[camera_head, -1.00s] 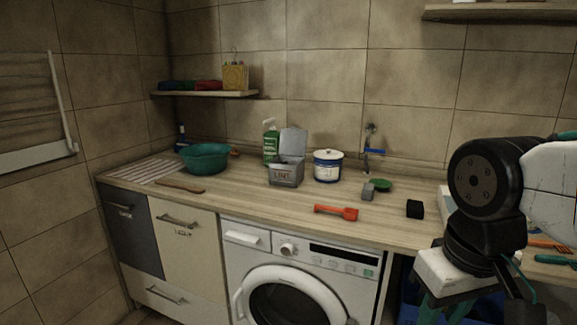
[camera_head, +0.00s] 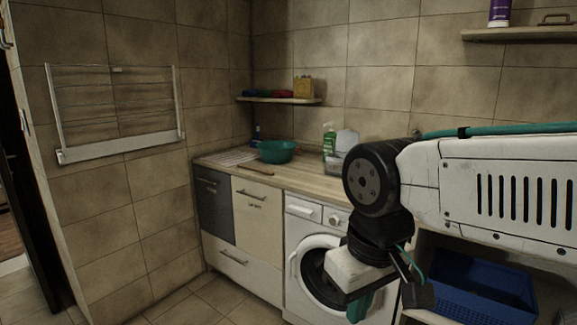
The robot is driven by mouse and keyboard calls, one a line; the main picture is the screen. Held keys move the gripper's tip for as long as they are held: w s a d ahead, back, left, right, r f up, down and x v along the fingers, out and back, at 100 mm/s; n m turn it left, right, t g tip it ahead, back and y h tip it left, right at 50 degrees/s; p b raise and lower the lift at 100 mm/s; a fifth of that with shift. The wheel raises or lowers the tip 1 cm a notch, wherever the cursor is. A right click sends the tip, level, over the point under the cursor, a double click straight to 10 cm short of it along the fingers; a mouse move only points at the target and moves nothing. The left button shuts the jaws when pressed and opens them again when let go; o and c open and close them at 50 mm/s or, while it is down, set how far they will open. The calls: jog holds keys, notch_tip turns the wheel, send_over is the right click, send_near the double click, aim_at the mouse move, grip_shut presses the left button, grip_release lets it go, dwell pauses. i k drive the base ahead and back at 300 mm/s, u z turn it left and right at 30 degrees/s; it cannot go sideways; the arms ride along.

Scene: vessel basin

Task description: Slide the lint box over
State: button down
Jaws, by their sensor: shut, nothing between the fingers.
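The grey lint box (camera_head: 332,163) stands on the wooden counter (camera_head: 305,181) in the head view, beside the green bottle. Its lid (camera_head: 347,140) is raised. My arm hides its right part and the label. My gripper (camera_head: 360,304) hangs low in front of the washing machine, below the counter top and well apart from the box. Its teal fingers are shut and empty, partly hidden by my wrist.
A teal basin (camera_head: 275,152) and a green spray bottle (camera_head: 329,139) stand on the counter, left of the box. The washing machine (camera_head: 300,212) is below. A blue crate (camera_head: 485,292) sits at lower right. The floor at left is open.

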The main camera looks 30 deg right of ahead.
aim_at(334, 165)
jog(key=u, duration=0.35)
jog(key=i, duration=2.25)
jog(key=z, duration=0.9)
jog(key=i, duration=0.85)
jog(key=z, duration=1.25)
jog(key=i, duration=0.45)
jog(key=z, duration=0.35)
